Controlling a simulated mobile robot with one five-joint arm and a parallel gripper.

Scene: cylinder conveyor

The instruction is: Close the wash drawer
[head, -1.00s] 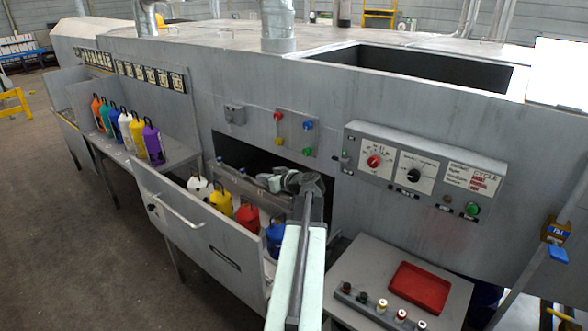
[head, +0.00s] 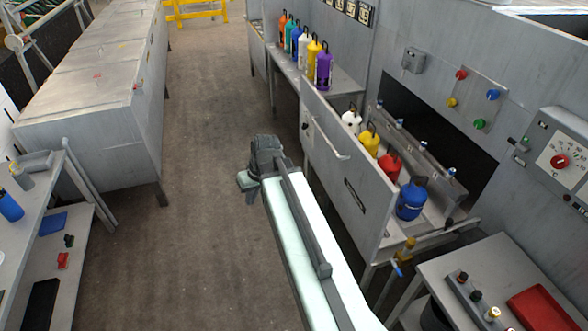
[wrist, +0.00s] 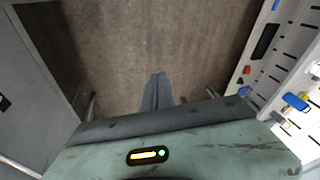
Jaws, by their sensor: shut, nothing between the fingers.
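The wash drawer (head: 352,180) is pulled out from the grey machine on the right of the head view. Its tall front panel carries a bar handle (head: 326,137). Inside stand a white bottle (head: 351,122), a yellow one (head: 369,143), a red one (head: 390,166) and a blue one (head: 410,200). My gripper (head: 247,184) is shut and empty, in front of the drawer's panel and apart from it, over the aisle floor. The wrist view shows its shut fingers (wrist: 158,90) above bare floor. A grey panel (wrist: 30,90) fills the left edge there.
A shelf of coloured bottles (head: 345,77) stands behind the drawer. A side table (head: 455,262) with a red tray (head: 541,309) is at the lower right. Across the aisle are a long grey cabinet (head: 100,110) and a workbench (head: 35,215). The aisle floor (head: 205,120) is clear.

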